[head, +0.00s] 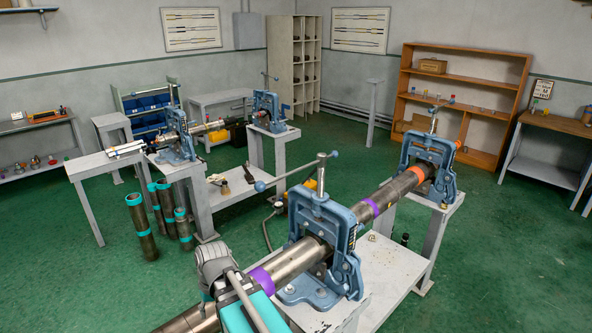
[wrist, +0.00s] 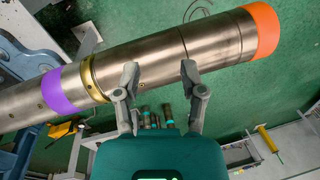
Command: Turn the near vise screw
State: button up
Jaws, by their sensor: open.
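The near vise (head: 338,255) is a blue yoke frame bolted to a grey bench, shown in the head view. Its screw (head: 322,192) stands upright on top, with a crossbar handle (head: 290,174) ending in blue knobs. A long steel pipe (head: 300,258) passes through this vise; its purple band and orange end show in the wrist view (wrist: 150,70). My gripper (wrist: 161,75) is open and empty, its fingertips overlapping the pipe's lower edge in the wrist view; contact cannot be told. In the head view its teal body is low, below the vise, away from the screw handle.
A second vise (head: 428,165) grips the pipe's farther part. Another pair of vises (head: 175,140) on grey stands is behind left. Several pipes with teal bands (head: 143,228) stand on the floor. Green floor is free at the right and lower left.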

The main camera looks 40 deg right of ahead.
jog(key=w+d+r+m+t+y+p, duration=0.1)
jog(key=w+d+r+m+y+p, duration=0.15)
jog(key=d, duration=0.25)
jog(key=w+d+r+m+t+y+p, duration=0.1)
jog(key=w+d+r, duration=0.2)
jog(key=d+r, duration=0.15)
jog(key=m+t+y+p, duration=0.2)
jog(key=m+t+p, duration=0.6)
jog(key=t, duration=0.4)
send_near(296, 172)
jog(key=f+b+v, duration=0.1)
jog(key=v, duration=0.2)
jog(key=shift+d+r+m, duration=0.15)
jog(key=shift+r+m, duration=0.1)
jog(key=shift+r, duration=0.45)
jog(key=b+x, duration=0.2)
jog(key=x, duration=1.1)
jog(key=shift+w+a+f+b, duration=0.25)
jog(key=shift+w+b, duration=0.05)
jog(key=shift+b, duration=0.1)
